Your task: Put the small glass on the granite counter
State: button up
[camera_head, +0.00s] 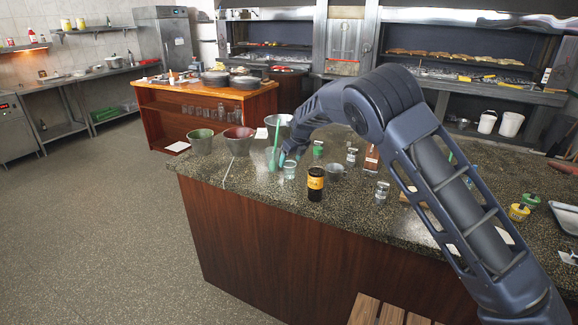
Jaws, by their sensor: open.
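A small clear glass (290,170) stands upright on the speckled granite counter (240,178), near the counter's front left part. My gripper (284,158) points down right at the glass, just above or beside its rim. Its jaws are open. The fingertips are small in this view, and I cannot tell whether they touch the glass. A thin green stick (276,140) rises just left of the gripper.
A dark jar with a yellow label (315,184) and a grey metal cup (335,171) stand close on the right. A green bowl (200,142) and a reddish bowl (238,141) stand left. Small containers crowd the counter further right. The front left counter edge is clear.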

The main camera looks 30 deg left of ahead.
jog(key=v, duration=0.7)
jog(key=shift+r, duration=0.15)
